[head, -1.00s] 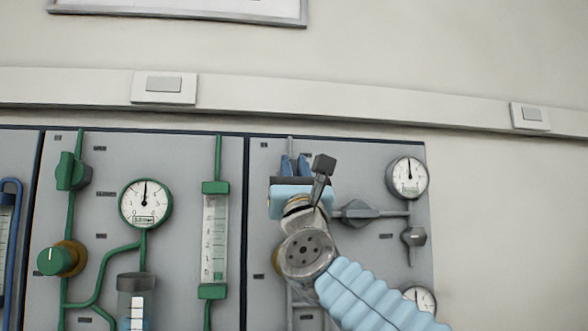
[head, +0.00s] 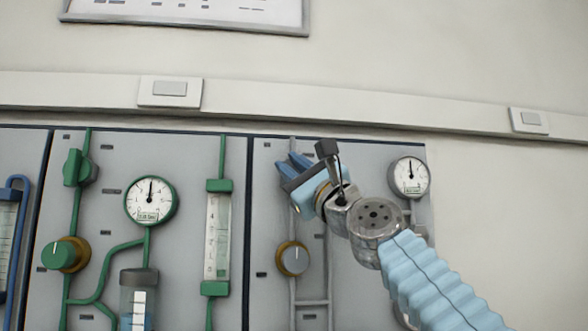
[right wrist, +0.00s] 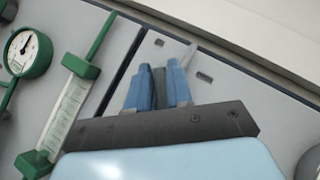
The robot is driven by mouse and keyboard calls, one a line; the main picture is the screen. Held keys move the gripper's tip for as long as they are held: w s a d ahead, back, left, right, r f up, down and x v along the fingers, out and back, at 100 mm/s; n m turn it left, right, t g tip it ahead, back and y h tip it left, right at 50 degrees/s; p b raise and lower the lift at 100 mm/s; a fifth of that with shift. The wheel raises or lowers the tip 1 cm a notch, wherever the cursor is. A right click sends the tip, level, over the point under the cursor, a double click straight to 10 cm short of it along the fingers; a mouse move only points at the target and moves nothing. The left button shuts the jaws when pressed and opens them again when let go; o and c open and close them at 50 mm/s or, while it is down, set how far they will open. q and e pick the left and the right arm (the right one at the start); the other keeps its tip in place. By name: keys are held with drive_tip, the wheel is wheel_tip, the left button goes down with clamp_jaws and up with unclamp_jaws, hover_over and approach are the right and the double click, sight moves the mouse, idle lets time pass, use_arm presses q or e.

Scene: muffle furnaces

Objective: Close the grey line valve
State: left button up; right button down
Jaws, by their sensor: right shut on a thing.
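My right gripper (head: 288,166) is at the top left of the grey-line panel (head: 272,215), with its blue fingers turned at a slant. In the right wrist view its two fingers (right wrist: 159,72) stand close on either side of a dark grey piece, which I take as the handle of the grey line valve (right wrist: 159,88). The gripper is shut on it. In the head view the gripper and wrist hide the valve. A thin grey pipe (head: 292,145) runs up above it. My left gripper is not in view.
A grey knob with a brass collar (head: 292,259) sits below the gripper. A dial gauge (head: 409,177) is to the right, partly near my arm. The green-line panel with its green valve (head: 75,168), gauge (head: 151,201) and flow tube (head: 217,238) is to the left.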

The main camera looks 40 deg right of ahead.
drive_tip(key=n+g+y+p, duration=0.1)
drive_tip(key=n+y, duration=0.1)
drive_tip(key=shift+w+r+n, duration=0.1)
drive_tip(key=shift+n, duration=0.3)
drive_tip(key=n+g+y+p, duration=0.2)
drive_tip(key=n+g+p, duration=0.1)
drive_tip(key=n+p, duration=0.2)
drive_tip(key=shift+a+g, duration=0.1)
drive_tip(key=shift+g, duration=0.2)
drive_tip(key=shift+f+n+g+p, duration=0.25)
drive_tip(key=shift+n+g+p, duration=0.3)
drive_tip(key=shift+n+g, duration=0.3)
drive_tip(key=shift+f+n+g+p, duration=0.25)
drive_tip(key=shift+n+g+p, duration=0.35)
drive_tip(key=shift+n, duration=0.35)
drive_tip(key=c, duration=1.2)
unclamp_jaws()
drive_tip(key=shift+w, duration=0.1)
drive_tip(key=shift+o, duration=0.5)
drive_tip(key=shift+w+f, duration=0.1)
drive_tip(key=shift+f, duration=0.1)
